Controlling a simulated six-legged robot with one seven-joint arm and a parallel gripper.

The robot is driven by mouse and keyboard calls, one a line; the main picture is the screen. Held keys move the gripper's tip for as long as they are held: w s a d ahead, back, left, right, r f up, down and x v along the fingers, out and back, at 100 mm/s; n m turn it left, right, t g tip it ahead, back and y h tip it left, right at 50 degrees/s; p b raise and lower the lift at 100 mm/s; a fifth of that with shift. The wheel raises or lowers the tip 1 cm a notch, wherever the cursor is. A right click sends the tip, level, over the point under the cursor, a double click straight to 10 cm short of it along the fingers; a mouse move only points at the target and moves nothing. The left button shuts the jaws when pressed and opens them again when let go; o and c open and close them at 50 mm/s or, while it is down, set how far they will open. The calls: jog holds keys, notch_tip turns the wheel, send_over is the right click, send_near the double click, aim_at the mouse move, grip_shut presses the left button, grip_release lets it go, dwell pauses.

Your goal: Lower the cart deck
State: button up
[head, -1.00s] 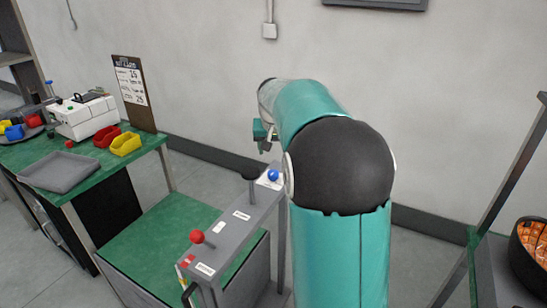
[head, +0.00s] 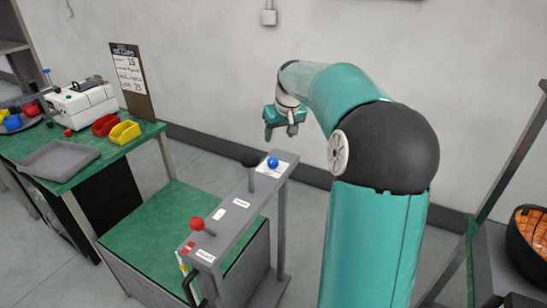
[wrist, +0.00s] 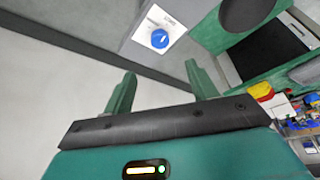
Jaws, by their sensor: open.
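The cart has a green deck (head: 165,232) and a grey control bar (head: 228,222) along its right side, on an upright frame. A red ball lever (head: 198,224), a black-topped lever (head: 250,161) and a blue knob (head: 272,162) stand on the bar. The blue knob sits on a white label plate at the bar's far end. My gripper (head: 281,131) is open and empty, up beyond that end in the head view. In the wrist view the blue knob (wrist: 159,38) shows just beyond the gap between my fingers (wrist: 160,76), not touched. The label text is unreadable.
A green workbench (head: 85,178) at left carries a grey tray (head: 58,160), red and yellow bins (head: 125,132), a white machine (head: 82,103) and a clipboard (head: 131,80). A rack with a dark bowl (head: 522,245) stands at right.

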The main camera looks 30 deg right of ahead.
aim_at(273, 160)
jog(key=x, duration=1.3)
jog(key=shift+w+f, duration=0.1)
jog(key=shift+f, duration=0.25)
jog(key=shift+c, duration=0.5)
jog(key=c, duration=0.9)
jog(key=shift+a+m, duration=0.1)
jog(key=shift+m, duration=0.3)
